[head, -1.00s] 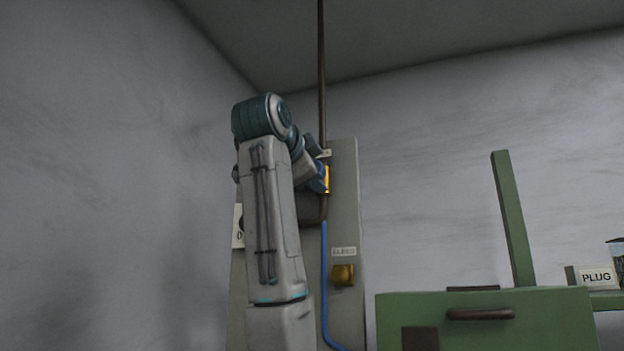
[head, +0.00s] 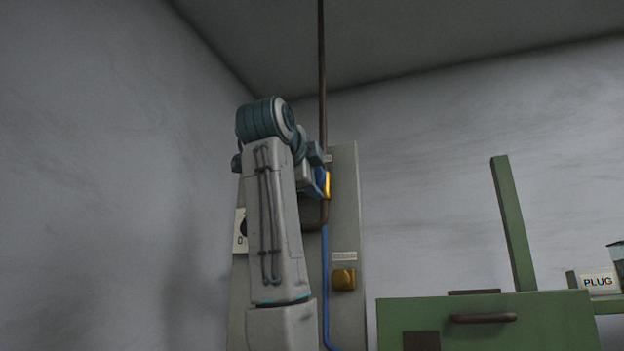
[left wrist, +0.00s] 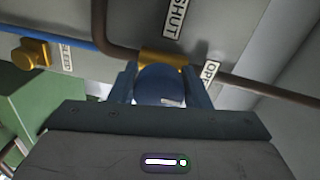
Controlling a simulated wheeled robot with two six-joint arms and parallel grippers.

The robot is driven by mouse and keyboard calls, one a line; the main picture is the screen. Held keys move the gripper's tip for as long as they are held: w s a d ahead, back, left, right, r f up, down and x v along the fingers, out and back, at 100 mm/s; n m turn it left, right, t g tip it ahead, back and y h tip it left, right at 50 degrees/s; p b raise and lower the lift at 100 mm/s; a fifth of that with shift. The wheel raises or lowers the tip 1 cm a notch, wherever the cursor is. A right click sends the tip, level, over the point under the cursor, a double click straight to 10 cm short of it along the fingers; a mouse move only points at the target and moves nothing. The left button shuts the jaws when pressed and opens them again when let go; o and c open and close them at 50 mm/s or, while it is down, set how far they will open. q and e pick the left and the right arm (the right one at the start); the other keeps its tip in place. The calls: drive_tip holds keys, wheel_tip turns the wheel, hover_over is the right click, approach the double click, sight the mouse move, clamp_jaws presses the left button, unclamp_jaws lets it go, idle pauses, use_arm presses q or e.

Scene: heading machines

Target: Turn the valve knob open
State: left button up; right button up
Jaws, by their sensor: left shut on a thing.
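The valve knob (left wrist: 158,88) is blue and rounded, and sits in front of a yellow valve body (left wrist: 161,59) on a brown pipe. My left gripper (left wrist: 161,80) is shut on the knob, one finger on each side. A SHUT label (left wrist: 174,18) is above the valve in the left wrist view, and a partly covered OPEN label (left wrist: 210,74) is right of it. In the head view the yellow valve body (head: 328,185) shows as a sliver, and my left arm hides most of the rest. My right gripper is not in view.
The valve is on a grey panel (head: 345,225) with a brown pipe (head: 322,70) and a blue hose (head: 325,285). A brass bleed knob (head: 343,279) is below. A green cabinet (head: 545,320) stands at the right, with a PLUG sign (head: 598,281) behind it.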

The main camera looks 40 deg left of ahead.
use_arm(q)
drive_tip(key=shift+w+f, duration=0.1)
drive_tip(key=shift+f, duration=0.15)
drive_tip(key=o, duration=0.8)
drive_tip(key=shift+c, duration=0.2)
drive_tip(key=shift+o, duration=1)
drive_tip(key=shift+d+r, duration=0.15)
drive_tip(key=shift+s, duration=0.2)
drive_tip(key=shift+s, duration=0.25)
drive_tip(key=b+v, duration=0.4)
drive_tip(key=v, duration=0.6)
drive_tip(key=shift+s+d, duration=0.1)
